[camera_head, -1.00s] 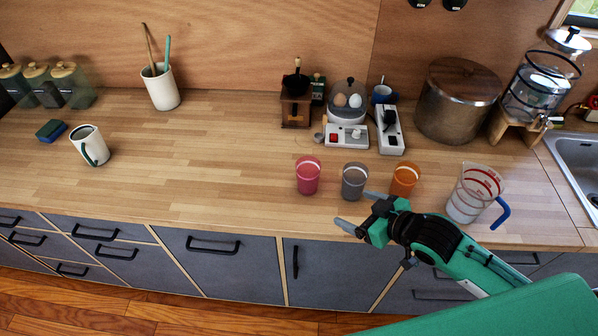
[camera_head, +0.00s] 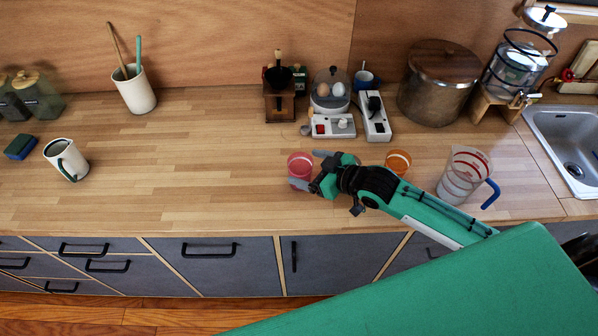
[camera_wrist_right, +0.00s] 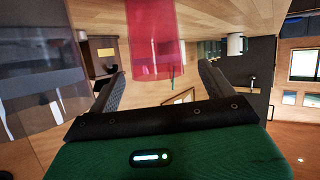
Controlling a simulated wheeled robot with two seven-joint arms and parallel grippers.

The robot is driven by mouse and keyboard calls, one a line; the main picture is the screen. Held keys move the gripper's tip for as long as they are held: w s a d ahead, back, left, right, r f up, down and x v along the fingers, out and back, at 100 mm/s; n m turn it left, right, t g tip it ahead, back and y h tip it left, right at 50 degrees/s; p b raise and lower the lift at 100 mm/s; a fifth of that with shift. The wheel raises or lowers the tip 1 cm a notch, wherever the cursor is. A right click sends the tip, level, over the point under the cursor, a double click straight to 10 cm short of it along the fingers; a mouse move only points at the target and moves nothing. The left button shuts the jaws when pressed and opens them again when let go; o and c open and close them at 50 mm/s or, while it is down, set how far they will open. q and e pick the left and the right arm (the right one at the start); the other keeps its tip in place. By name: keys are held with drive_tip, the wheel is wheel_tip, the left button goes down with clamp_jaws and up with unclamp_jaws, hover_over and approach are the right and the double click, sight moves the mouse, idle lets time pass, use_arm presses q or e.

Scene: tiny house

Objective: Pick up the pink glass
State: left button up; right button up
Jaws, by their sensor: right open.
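The pink glass (camera_head: 298,161) stands upright on the wooden counter, partly covered by my right gripper in the head view. My right gripper (camera_head: 305,169) is open, with its fingertips at the glass. In the right wrist view the pink glass (camera_wrist_right: 155,42) shows in the gap between the two open fingers (camera_wrist_right: 158,78). I cannot tell whether either finger touches it. My left gripper is not in view.
An orange glass (camera_head: 398,162) and a measuring jug (camera_head: 464,177) stand right of the gripper, near my forearm. A grinder (camera_head: 279,100), egg cooker (camera_head: 330,95) and power strip (camera_head: 376,121) stand behind. The counter left of the pink glass is clear up to a white mug (camera_head: 66,160).

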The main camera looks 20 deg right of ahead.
sight(291, 160)
drive_tip(key=shift+w, duration=0.15)
drive_tip(key=shift+w+a+p, duration=0.15)
drive_tip(key=shift+w+p, duration=0.05)
drive_tip(key=shift+p, duration=0.1)
drive_tip(key=p+x, duration=0.2)
drive_tip(key=x, duration=0.2)
drive_tip(key=shift+w+a+r, duration=0.1)
drive_tip(key=shift+w, duration=0.25)
drive_tip(key=shift+c, duration=0.6)
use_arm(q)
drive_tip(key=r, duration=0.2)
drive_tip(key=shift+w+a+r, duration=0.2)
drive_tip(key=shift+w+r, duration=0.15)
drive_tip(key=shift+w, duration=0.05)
use_arm(e)
drive_tip(key=c, duration=1)
